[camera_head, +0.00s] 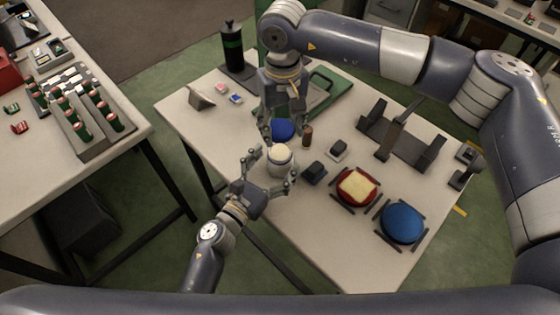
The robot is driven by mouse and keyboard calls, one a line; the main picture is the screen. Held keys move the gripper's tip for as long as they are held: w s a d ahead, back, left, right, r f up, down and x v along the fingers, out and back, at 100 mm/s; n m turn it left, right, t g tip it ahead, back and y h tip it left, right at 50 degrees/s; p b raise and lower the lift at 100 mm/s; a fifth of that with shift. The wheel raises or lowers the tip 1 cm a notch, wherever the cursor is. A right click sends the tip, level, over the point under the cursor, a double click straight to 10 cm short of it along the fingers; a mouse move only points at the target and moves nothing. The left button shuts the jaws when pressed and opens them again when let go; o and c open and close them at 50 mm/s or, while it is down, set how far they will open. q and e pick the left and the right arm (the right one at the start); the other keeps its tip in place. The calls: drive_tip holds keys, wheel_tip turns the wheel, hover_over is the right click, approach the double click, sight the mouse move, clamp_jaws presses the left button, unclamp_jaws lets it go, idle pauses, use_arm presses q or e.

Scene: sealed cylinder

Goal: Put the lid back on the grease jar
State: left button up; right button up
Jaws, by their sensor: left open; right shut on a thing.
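The grease jar (280,165) is a pale, open-topped jar with cream-coloured grease at its mouth, standing upright near the middle of the table. My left gripper (270,169) is open, with its fingers on either side of the jar; I cannot tell whether they touch it. The lid (283,130) is round and blue. My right gripper (285,135) reaches down from above and is shut on the lid. The lid shows just behind the jar's mouth in the picture, apart from it. Its exact height is hard to tell.
A small brown cylinder (307,136) and dark blocks (314,172) stand right of the jar. A green tray (322,97) is behind. The table's left front is clear.

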use_arm(q)
drive_tip(key=shift+x, duration=1.25)
drive_tip(key=shift+c, duration=0.2)
drive_tip(key=c, duration=1.6)
use_arm(e)
hover_over(282, 156)
drive_tip(key=shift+w+f, duration=0.2)
drive_tip(key=shift+f, duration=2.25)
drive_tip(key=shift+f, duration=0.9)
drive_tip(key=shift+f, duration=0.55)
use_arm(q)
drive_tip(key=shift+s+d, duration=0.1)
use_arm(e)
drive_tip(key=shift+s+f, duration=0.15)
drive_tip(key=shift+f, duration=0.25)
drive_tip(key=shift+r, duration=0.15)
drive_tip(key=shift+c, duration=0.2)
